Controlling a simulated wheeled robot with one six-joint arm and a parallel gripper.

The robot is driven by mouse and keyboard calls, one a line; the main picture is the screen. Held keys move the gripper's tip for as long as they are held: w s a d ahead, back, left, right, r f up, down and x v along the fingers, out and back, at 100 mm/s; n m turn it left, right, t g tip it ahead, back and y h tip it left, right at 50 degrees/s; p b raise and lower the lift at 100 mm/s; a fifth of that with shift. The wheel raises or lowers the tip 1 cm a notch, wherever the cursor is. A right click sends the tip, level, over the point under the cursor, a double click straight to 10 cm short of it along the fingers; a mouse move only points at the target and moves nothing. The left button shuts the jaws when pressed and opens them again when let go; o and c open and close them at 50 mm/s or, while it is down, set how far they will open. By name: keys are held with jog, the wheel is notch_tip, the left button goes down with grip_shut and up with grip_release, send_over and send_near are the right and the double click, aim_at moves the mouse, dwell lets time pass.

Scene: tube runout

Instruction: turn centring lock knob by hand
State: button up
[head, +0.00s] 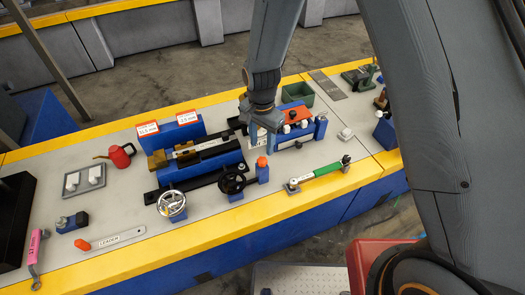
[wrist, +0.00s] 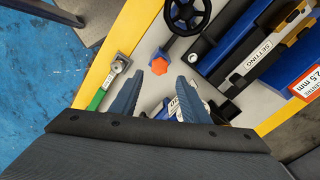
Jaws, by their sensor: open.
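An orange lobed knob (head: 262,162) stands on a small blue post at the front of the bench fixture, right of a black handwheel (head: 232,181). I take it for the centring lock knob. In the wrist view the orange knob (wrist: 161,67) shows beside the tip of the left finger, with its blue post above it. My gripper (wrist: 175,63) is open, with nothing between its fingers. In the head view my gripper (head: 257,135) hangs over the bench behind the orange knob, apart from it; its fingertips are hard to make out there.
A silver handwheel (head: 172,205) stands left of the black one. A green-handled tool (head: 322,172) lies to the right near the yellow front edge. A blue stand (head: 300,132) with white and orange parts is close to my gripper's right. Bare grey bench lies in front of the knob.

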aim_at(262, 160)
notch_tip(262, 160, down, 7)
jog(key=b, duration=0.4)
jog(key=shift+r, duration=0.2)
jog(key=shift+c, duration=0.3)
jog(key=c, duration=0.8)
jog(key=shift+o, duration=0.2)
